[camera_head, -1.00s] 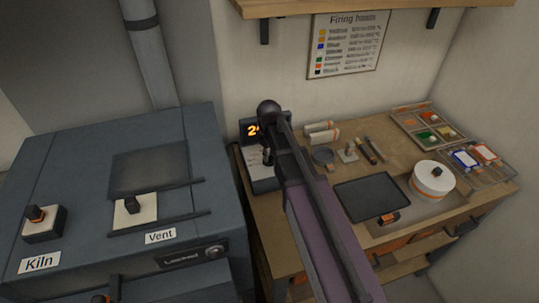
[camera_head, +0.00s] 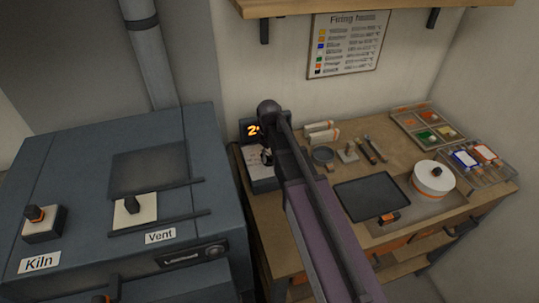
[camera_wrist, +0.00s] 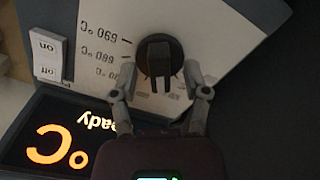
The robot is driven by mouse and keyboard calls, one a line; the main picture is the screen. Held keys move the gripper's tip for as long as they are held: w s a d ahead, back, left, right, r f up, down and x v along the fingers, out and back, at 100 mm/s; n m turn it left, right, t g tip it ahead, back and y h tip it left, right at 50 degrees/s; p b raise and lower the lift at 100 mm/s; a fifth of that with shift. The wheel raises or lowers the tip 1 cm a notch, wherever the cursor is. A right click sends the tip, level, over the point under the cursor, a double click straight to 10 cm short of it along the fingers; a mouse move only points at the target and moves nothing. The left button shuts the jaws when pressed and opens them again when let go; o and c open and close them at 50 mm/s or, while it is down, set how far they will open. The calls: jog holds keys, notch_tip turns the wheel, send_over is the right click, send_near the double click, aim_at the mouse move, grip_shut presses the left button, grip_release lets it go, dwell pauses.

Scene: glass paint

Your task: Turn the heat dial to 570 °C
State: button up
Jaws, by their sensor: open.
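The heat dial (camera_wrist: 159,62) is a dark round knob with a raised grip bar, on a pale panel (camera_wrist: 215,35) with upside-down temperature marks. An orange-lit display (camera_wrist: 60,140) shows "°C" and part of "ready", upside down. In the head view, the control box's display (camera_head: 250,130) shows a "2", with the rest hidden by my arm. My arm also hides the dial there.
A white switch (camera_wrist: 47,58) marked "on" sits beside the marks. The blue-grey kiln (camera_head: 75,160) stands left, with Kiln and Vent knobs. The wooden bench (camera_head: 385,150) holds a dark tray (camera_head: 372,196), a white round pot (camera_head: 433,178) and paint trays. A firing chart (camera_head: 347,45) hangs behind.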

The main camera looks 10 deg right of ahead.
aim_at(269, 155)
jog(key=shift+m, duration=0.3)
jog(key=m, duration=0.5)
notch_tip(269, 155, up, 14)
jog(key=p, duration=1.4)
jog(key=s+d+f+m+b, duration=0.1)
jog(key=s+d+f+b, duration=0.3)
jog(key=s, duration=0.3)
jog(key=s+d+f+m+b, duration=0.1)
jog(key=s+d+f+b, duration=0.4)
jog(key=s, duration=0.3)
jog(key=shift+d+f+m, duration=0.2)
jog(key=shift+d+m, duration=0.1)
jog(key=shift+d, duration=0.05)
dwell(1.6)
jog(key=shift+d, duration=0.45)
dwell(0.4)
